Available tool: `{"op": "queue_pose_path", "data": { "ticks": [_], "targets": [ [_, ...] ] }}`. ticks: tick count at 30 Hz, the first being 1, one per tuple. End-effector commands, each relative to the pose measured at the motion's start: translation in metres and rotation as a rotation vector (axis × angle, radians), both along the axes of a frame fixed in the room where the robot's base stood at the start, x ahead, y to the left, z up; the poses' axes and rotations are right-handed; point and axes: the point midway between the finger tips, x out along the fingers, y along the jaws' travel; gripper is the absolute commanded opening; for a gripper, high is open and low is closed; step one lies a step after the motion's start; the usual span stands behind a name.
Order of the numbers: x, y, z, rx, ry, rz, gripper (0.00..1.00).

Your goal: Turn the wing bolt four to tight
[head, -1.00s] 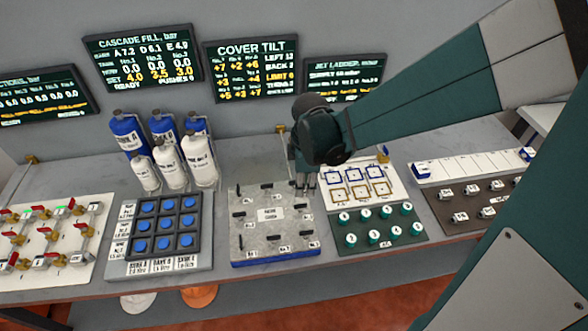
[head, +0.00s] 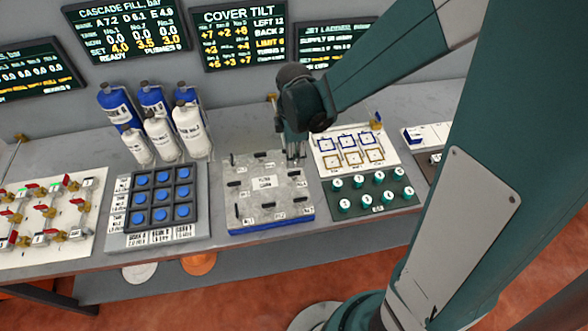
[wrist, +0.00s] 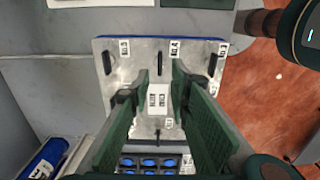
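The filter cover (head: 252,198) is a grey plate on a blue base, with dark wing bolts around its edge and a white card (head: 262,182) in the middle. Wing bolt four appears to be the dark bolt at mid right (head: 294,179) in the head view. In the wrist view its No.4 label (wrist: 174,47) shows at the far edge, but the bolt is not clearly made out near my right finger. My gripper (head: 293,156) is above the cover's back right part. In the wrist view, its green fingers (wrist: 159,82) are apart with nothing held between them.
A blue-button panel (head: 155,208) and bottles (head: 160,137) stand left of the cover. A board with green knobs (head: 375,190) sits close on its right. A valve board (head: 75,240) is at far left. Screens (head: 240,37) line the back wall.

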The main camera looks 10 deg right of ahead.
Motion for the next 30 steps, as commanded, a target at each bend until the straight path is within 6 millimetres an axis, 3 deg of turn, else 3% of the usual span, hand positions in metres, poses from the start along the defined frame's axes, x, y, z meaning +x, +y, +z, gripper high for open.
{"op": "queue_pose_path", "data": {
  "ticks": [21,30],
  "targets": [
    [0.0,0.0,-0.057,0.0,0.0,0.0,0.2],
    [0.0,0.0,-0.072,0.0,0.0,0.0,0.2]
  ]
}}
